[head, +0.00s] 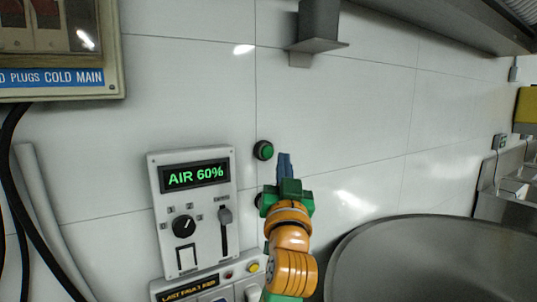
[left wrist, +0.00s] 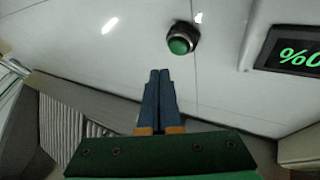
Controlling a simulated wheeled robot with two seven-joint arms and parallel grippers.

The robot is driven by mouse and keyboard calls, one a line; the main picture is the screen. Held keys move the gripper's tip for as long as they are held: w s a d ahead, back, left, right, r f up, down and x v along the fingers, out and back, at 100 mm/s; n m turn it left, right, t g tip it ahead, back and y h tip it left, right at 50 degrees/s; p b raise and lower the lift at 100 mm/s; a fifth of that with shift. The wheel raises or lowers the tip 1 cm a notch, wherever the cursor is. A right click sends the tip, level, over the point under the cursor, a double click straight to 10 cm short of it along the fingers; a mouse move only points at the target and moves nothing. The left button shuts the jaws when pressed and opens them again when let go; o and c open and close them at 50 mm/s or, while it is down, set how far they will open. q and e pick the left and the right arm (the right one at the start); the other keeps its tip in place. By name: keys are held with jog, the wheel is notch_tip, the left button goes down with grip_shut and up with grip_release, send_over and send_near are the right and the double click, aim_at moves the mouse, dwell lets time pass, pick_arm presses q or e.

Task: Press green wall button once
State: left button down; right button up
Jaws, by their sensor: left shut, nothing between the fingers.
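The green wall button (head: 263,150) is a round green cap in a dark ring on the white tiled wall, right of the control panel's display. It also shows in the left wrist view (left wrist: 181,44), above and a little right of the fingertips. My left gripper (head: 284,155) has its blue fingers shut and empty. In the head view its tips are just right of the button, with a small gap in the picture. In the left wrist view the fingers (left wrist: 160,73) point toward the wall and do not cover the button. My right gripper is not in view.
The control panel (head: 195,215) reads "AIR 60%" and has a knob and a slider. A second dark round fitting (head: 259,199) sits below the green button, partly hidden by my gripper. A large metal vessel (head: 440,260) stands at lower right. A grey bracket (head: 318,30) juts out above.

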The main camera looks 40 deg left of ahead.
pick_arm(q)
jog(key=shift+s+d, duration=0.25)
jog(key=shift+d, duration=0.35)
jog(key=shift+s+d, duration=0.25)
jog(key=shift+d, duration=0.3)
